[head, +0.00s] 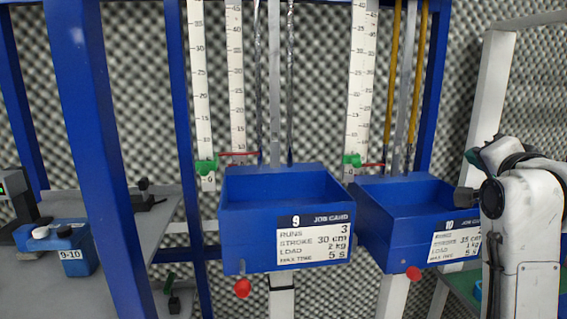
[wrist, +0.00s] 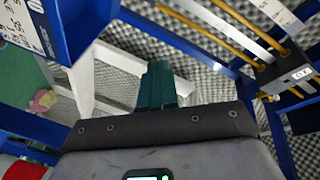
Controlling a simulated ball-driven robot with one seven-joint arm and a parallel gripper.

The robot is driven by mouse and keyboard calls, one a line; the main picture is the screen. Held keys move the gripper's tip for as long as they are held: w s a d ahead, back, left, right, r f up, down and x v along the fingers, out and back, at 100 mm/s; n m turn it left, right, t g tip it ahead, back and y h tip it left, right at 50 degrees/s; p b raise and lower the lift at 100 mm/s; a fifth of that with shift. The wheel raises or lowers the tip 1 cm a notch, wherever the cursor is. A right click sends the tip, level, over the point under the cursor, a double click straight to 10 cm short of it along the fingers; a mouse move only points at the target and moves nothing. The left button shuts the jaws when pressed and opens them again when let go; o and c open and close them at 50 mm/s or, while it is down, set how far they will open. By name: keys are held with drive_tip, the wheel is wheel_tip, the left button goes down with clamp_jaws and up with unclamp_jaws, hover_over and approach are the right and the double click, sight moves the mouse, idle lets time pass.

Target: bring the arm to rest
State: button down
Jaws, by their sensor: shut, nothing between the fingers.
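My arm stands at the right edge of the head view, folded upright in front of the blue frame. The head view does not show my fingers. In the wrist view my gripper (wrist: 160,84) shows as dark green fingers, shut together with nothing between them. They point toward a white post and the grey foam wall, apart from anything I can see them touch.
Two blue bins, number 9 (head: 262,189) and number 10 (head: 402,193), hang on the blue frame (head: 95,150) with job cards. Bin 10 is close beside my arm. A grey bench (head: 125,245) with a blue box (head: 84,239) stands at left.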

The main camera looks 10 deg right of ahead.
drive_tip(key=s+a+f+n+g+y, duration=0.1)
drive_tip(key=s+a+f+n+g, duration=0.15)
drive_tip(key=f, duration=0.85)
drive_tip(key=s+a+f+n+g+y+b, duration=0.1)
drive_tip(key=s+a+f+n+g, duration=0.2)
drive_tip(key=f, duration=0.9)
drive_tip(key=s+a+f+n+g+y, duration=0.1)
drive_tip(key=s+a+f+g, duration=0.2)
drive_tip(key=f, duration=0.8)
drive_tip(key=s+a+f+n+g, duration=0.2)
drive_tip(key=s+f, duration=0.5)
drive_tip(key=s, duration=0.3)
drive_tip(key=s+a+f+n+g+y, duration=0.1)
drive_tip(key=s+f+n+g, duration=0.1)
drive_tip(key=s+f, duration=0.5)
drive_tip(key=s+a+f+n+g+b, duration=0.1)
drive_tip(key=s+a+f+n+g, duration=0.1)
drive_tip(key=s+f, duration=0.5)
drive_tip(key=s+g, duration=0.1)
drive_tip(key=s, duration=0.5)
drive_tip(key=shift+s+a+y, duration=0.15)
drive_tip(key=shift+a+y, duration=0.15)
drive_tip(key=shift+a, duration=0.05)
drive_tip(key=shift+n, duration=0.25)
